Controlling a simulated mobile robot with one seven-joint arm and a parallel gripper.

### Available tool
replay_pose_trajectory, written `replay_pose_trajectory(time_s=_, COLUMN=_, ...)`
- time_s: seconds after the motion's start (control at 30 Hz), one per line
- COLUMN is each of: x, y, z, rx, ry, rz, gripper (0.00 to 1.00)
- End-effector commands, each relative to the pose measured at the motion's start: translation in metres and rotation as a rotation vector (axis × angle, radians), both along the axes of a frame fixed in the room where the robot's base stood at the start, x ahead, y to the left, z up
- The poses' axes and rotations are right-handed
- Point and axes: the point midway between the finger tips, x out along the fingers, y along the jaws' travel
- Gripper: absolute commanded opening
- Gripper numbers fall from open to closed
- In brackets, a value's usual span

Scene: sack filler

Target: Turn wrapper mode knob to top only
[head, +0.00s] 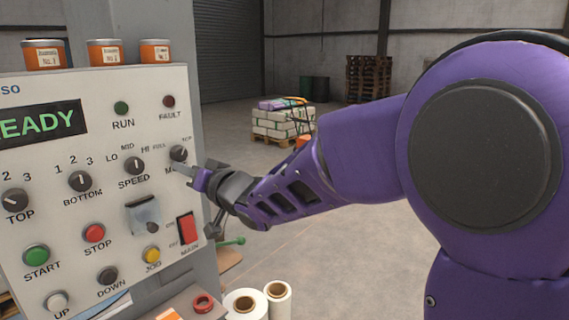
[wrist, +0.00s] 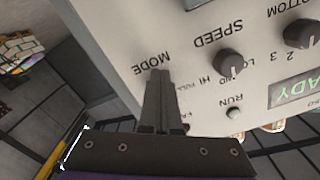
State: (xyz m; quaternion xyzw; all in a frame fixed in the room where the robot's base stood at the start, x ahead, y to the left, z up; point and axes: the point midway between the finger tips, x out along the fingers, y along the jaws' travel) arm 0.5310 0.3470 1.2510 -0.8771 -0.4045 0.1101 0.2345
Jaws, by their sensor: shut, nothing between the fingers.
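The mode knob (head: 179,153) is a small dark knob at the right edge of the white control panel (head: 70,135), with a FULL label at its upper left and a TOP label at its upper right. Its pointer is too small to read surely. My gripper (head: 178,167) is shut and empty, with its fingertips at the panel just below the knob in the head view; I cannot tell whether they touch it. In the wrist view the closed fingers (wrist: 160,74) lie over the knob's place and hide it, beside the MODE label (wrist: 152,69).
The speed knob (head: 134,166) is left of the mode knob, with a grey flap (head: 143,214) and red main switch (head: 187,228) below. Orange cans (head: 105,53) stand on top of the panel. White rolls (head: 278,300) stand below.

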Motion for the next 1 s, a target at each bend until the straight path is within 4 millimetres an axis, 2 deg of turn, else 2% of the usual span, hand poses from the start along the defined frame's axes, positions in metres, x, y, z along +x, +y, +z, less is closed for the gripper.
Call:
replay_pose_trajectory(time_s=0.67, x=-0.0031, y=0.0027, z=0.0090, rx=0.006, ry=-0.006, rz=-0.003, gripper=0.00)
replay_pose_trajectory(time_s=1.0, x=-0.0064, y=0.0056, z=0.0016, rx=0.006, ry=-0.008, rz=-0.002, gripper=0.00)
